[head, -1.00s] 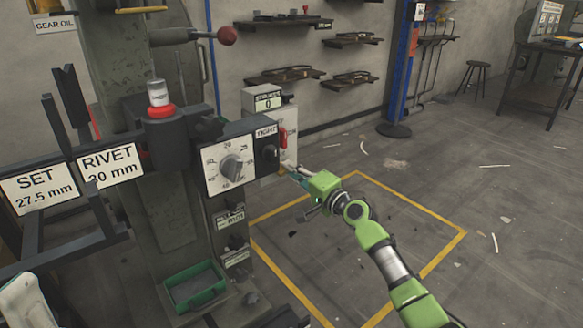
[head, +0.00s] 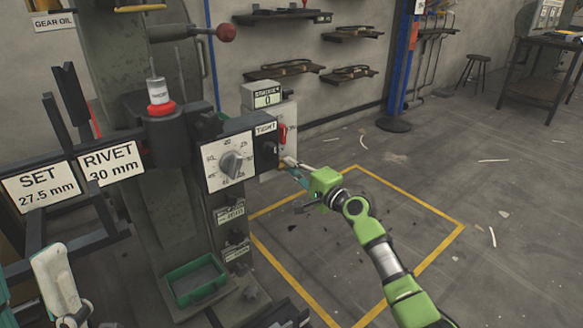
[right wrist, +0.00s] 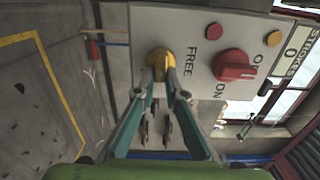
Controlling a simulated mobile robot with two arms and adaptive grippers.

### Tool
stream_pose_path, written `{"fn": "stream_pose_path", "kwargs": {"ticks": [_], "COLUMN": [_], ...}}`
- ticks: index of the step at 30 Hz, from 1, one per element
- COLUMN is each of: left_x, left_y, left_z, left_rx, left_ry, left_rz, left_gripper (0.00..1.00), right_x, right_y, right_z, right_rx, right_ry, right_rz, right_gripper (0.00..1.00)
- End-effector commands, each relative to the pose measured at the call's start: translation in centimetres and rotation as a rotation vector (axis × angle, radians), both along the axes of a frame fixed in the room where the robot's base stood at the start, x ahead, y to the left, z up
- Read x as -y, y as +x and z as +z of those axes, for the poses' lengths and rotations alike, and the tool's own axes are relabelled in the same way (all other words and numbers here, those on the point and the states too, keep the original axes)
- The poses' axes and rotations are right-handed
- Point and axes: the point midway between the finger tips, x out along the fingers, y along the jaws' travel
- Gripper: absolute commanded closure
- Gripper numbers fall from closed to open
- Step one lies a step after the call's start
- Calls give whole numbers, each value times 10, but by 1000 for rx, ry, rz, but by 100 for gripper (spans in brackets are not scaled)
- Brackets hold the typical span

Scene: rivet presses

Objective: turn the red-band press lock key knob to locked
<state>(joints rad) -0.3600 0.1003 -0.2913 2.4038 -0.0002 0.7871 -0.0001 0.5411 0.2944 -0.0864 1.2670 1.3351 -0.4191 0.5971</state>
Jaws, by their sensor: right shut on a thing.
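The press with a red band (head: 161,109) around its column-side cap stands at the left in the head view. The pale control box (head: 288,118) is at its right side. In the right wrist view, a yellow knob (right wrist: 160,60) sits on the box face, with the word FREE beside it. My right gripper (right wrist: 161,72) is shut on this yellow knob, its two fingers on either side. In the head view my right gripper (head: 289,163) reaches the box from the right, and the knob is too small to make out.
A red switch (right wrist: 235,66) marked OFF and ON is close beside the knob, with a red button (right wrist: 214,30) near it. A grey dial (head: 230,165) is on the press front. A green bin (head: 195,280) sits low. The yellow-outlined floor is mostly clear.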

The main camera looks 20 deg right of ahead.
Motion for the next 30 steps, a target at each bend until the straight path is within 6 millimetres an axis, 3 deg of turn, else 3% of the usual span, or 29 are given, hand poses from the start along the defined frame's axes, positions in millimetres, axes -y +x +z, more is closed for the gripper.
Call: {"fn": "stream_pose_path", "kwargs": {"ticks": [1,2,3,17,30], "left_x": [0,0,0,0,0], "left_y": [0,0,0,-1,0], "left_z": [0,0,0,0,0], "left_rx": [0,0,0,2,1], "left_ry": [0,0,0,-1,-1], "left_rz": [0,0,0,-2,-1], "left_gripper": [60,60,60,60,60], "right_x": [0,0,0,3,30], "right_y": [0,0,0,-8,-81], "right_z": [-2,-2,-2,-2,-3], "right_rx": [-3,-3,-3,-1,-3], "right_ry": [1,1,1,-3,-3], "right_rz": [1,1,1,-1,-1], "right_gripper": [81,74,72,72,72]}}
